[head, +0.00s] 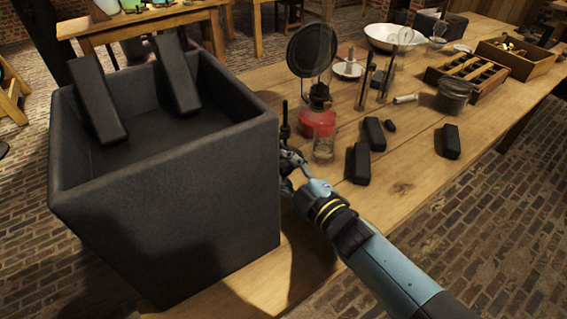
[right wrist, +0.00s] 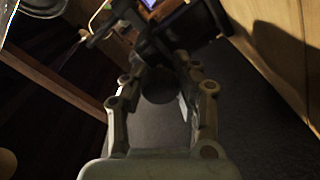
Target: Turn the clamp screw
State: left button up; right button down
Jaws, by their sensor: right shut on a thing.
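My right gripper (head: 287,158) is at the right outer side of a large black open box, near its upper part. In the right wrist view its two fingers (right wrist: 161,78) close around a dark rounded piece (right wrist: 158,90), which looks like the clamp screw's head. A thin dark upright piece (head: 285,120) rises just above the gripper in the head view. The fingers and the box wall hide most of the screw, so its thread and turn angle cannot be seen. My left gripper is not in view.
The black box (head: 215,190) holds two leaning black slabs (head: 97,100) (head: 178,72). A red burner (head: 317,118) and a glass (head: 323,147) stand close beyond my right gripper. Black blocks (head: 361,163) lie to the right. The table (head: 415,170) has clear wood near its front edge.

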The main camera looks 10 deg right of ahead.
jog(key=shift+f, duration=0.1)
dwell(0.4)
jog(key=c, duration=0.9)
grip_release()
jog(key=v, duration=1.2)
